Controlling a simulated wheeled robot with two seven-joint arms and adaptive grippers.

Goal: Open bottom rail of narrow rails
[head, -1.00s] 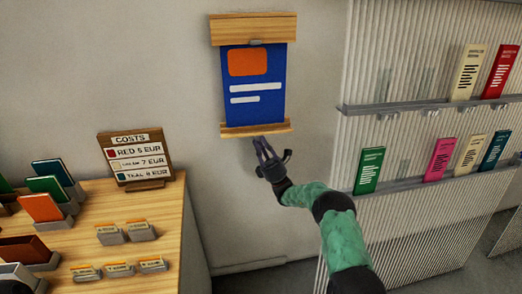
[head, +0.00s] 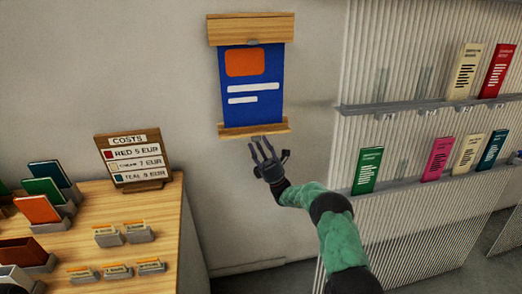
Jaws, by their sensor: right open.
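A blue poster (head: 252,105) with an orange block and white bars hangs on the wall between two narrow wooden rails. The top rail (head: 252,29) is the thicker one. The bottom rail (head: 238,131) is a thin wooden strip along the poster's lower edge. My right gripper (head: 262,148) is open and empty just below the bottom rail, its fingers pointing up at it. I cannot tell whether the fingertips touch the rail. My left gripper is not in view.
A wooden table (head: 160,240) at the left bears a costs sign (head: 137,161), coloured cards in holders and small labelled stands. A ribbed panel (head: 400,225) at the right carries shelves with several booklets. The wall around the poster is bare.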

